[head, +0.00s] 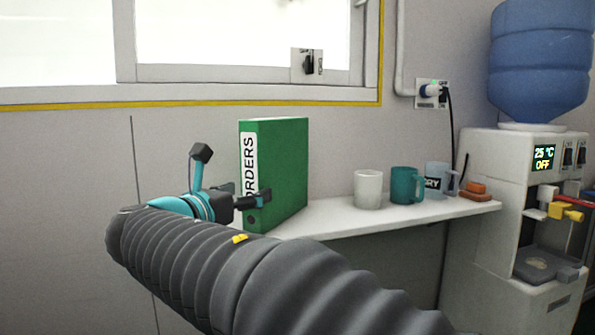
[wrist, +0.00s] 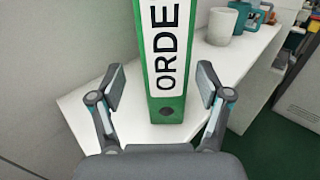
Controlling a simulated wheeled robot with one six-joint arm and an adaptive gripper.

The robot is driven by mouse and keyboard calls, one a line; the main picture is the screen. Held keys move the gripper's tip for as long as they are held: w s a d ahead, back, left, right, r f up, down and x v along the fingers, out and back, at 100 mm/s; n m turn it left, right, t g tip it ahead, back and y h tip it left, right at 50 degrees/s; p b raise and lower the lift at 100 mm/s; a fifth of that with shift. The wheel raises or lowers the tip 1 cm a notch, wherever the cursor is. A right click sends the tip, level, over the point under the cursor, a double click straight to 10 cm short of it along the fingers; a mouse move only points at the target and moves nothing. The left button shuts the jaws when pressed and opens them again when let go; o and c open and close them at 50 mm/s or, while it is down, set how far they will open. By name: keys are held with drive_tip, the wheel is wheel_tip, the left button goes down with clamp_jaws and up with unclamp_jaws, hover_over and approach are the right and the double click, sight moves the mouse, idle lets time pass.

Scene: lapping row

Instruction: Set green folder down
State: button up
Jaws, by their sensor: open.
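The green folder (head: 283,170) stands upright on the white shelf (head: 340,226) near its left end, its spine with a white ORDERS label facing my gripper. In the wrist view the folder's spine (wrist: 166,109) stands between my gripper's fingers (wrist: 163,100), with a gap on both sides. My gripper (head: 247,196) is open around the lower part of the spine in the head view, and neither finger appears to touch it. The folder's base looks to rest on the shelf. My arm hides part of the shelf's front edge.
A water dispenser (head: 500,170) stands at the right. The wall is close behind the shelf.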

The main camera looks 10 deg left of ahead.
sight(266, 185)
drive_tip(key=shift+d+x, duration=0.15)
drive_tip(key=shift+x, duration=1.45)
drive_tip(key=shift+d+x, duration=0.15)
drive_tip(key=shift+x, duration=1.5)
drive_tip(key=shift+s+r, duration=0.1)
drive_tip(key=shift+s, duration=0.05)
clamp_jaws()
